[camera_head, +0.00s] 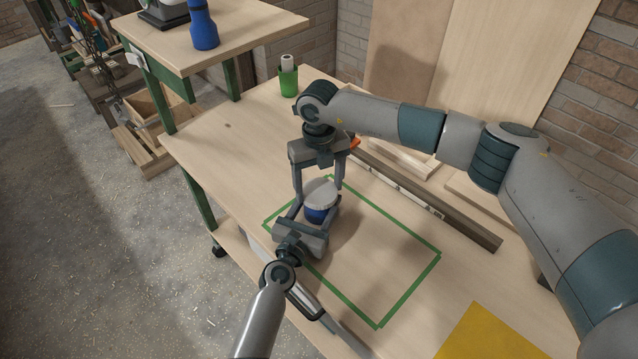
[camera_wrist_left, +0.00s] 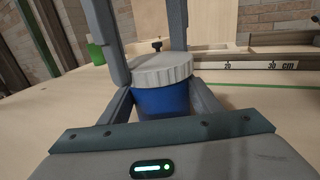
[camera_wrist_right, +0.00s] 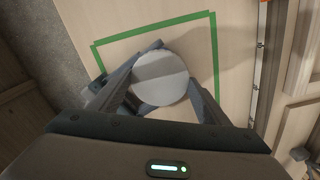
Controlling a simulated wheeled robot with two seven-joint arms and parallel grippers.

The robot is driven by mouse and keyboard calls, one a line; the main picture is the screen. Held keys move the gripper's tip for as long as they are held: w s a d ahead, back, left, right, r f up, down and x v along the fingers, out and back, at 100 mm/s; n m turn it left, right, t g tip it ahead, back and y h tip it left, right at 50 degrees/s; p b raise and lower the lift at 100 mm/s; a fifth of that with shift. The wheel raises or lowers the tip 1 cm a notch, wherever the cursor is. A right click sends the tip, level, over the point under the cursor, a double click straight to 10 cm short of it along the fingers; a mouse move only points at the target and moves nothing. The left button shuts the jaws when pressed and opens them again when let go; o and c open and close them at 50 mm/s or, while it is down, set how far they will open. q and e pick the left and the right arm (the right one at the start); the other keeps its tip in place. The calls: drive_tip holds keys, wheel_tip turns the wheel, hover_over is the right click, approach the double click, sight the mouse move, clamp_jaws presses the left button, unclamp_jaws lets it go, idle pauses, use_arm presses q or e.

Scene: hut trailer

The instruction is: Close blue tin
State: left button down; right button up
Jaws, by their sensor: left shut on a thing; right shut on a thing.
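The blue tin (camera_head: 318,216) stands upright inside the green tape outline, near its left corner. Its body also shows in the left wrist view (camera_wrist_left: 161,102). My left gripper (camera_head: 315,212) is shut on the tin's body from the near side. A pale grey ridged lid (camera_head: 321,192) lies on top of the tin, also seen in the left wrist view (camera_wrist_left: 160,70). My right gripper (camera_head: 319,184) points down from above and is shut on the lid. In the right wrist view the round lid (camera_wrist_right: 158,78) lies between the fingers and hides the tin. I cannot tell how tightly the lid sits.
Green tape (camera_head: 407,290) outlines a rectangle on the wooden bench, mostly clear to the right. A ruler rail (camera_head: 430,200) and boards lie behind. A green cup (camera_head: 288,80) stands at the back. A yellow sheet (camera_head: 490,335) lies at the front right.

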drive_tip(key=m, duration=0.6)
drive_tip(key=shift+m, duration=0.3)
drive_tip(key=m, duration=0.7)
drive_tip(key=shift+m, duration=0.3)
drive_tip(key=m, duration=0.5)
drive_tip(key=shift+m, duration=0.4)
drive_tip(key=m, duration=0.7)
drive_tip(key=o, duration=1)
